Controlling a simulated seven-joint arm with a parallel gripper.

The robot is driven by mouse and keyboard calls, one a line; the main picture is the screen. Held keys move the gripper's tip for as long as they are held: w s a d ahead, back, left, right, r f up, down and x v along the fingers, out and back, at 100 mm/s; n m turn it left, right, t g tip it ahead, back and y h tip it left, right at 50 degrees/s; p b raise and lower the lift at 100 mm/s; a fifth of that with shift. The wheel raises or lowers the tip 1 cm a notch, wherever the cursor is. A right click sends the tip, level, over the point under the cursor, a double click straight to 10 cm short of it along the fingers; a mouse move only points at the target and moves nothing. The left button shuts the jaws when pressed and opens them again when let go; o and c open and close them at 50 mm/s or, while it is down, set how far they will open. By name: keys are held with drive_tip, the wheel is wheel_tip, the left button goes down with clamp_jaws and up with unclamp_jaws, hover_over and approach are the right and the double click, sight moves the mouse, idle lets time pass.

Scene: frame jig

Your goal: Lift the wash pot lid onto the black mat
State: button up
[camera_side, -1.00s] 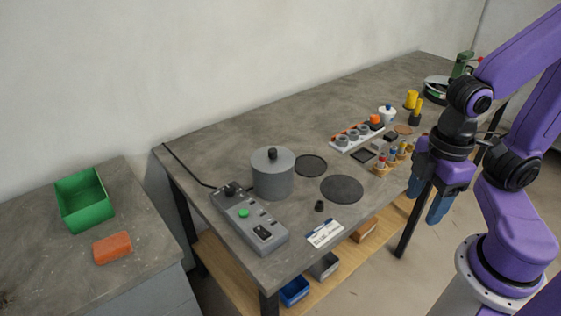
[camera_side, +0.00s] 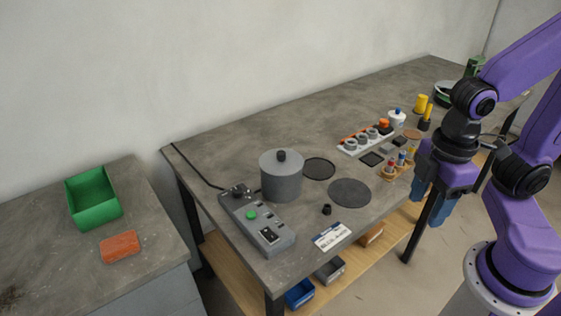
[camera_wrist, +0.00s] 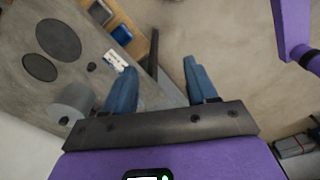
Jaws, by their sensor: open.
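The grey wash pot (camera_side: 281,184) stands upright on the workbench behind the control box. Its grey lid (camera_side: 268,160) with a black knob (camera_side: 282,155) sits on top. Two dark round mats lie flat to the right of the pot: a larger one (camera_side: 349,193) and a smaller rimmed one (camera_side: 319,168); both are bare. In the wrist view, the pot (camera_wrist: 76,98) is at the left, beside the larger mat (camera_wrist: 58,40) and smaller mat (camera_wrist: 40,67). My gripper (camera_side: 428,210) is open and empty, its blue fingers (camera_wrist: 160,78) pointing down beyond the bench's front edge, well right of the pot.
A grey control box (camera_side: 257,222) with a green button is in front of the pot. A small black piece (camera_side: 326,209) and a label card (camera_side: 332,236) lie near the front edge. A rack (camera_side: 366,139) and several small items crowd the right. A side table holds a green bin (camera_side: 93,200).

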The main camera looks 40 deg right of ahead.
drive_tip(key=w+a+r+n, duration=0.1)
drive_tip(key=w+a+r, duration=0.15)
drive_tip(key=w, duration=0.25)
drive_tip(key=w+a+r, duration=0.1)
drive_tip(key=w+a, duration=0.2)
drive_tip(key=w, duration=0.3)
drive_tip(key=r+n+h, duration=0.2)
drive_tip(key=n, duration=0.2)
hover_over(281, 152)
drive_tip(key=a, duration=0.2)
drive_tip(key=f, duration=0.5)
drive_tip(key=d+f, duration=0.1)
drive_tip(key=f, duration=1)
drive_tip(key=shift+d+f, duration=0.35)
drive_tip(key=shift+d, duration=0.05)
clamp_jaws()
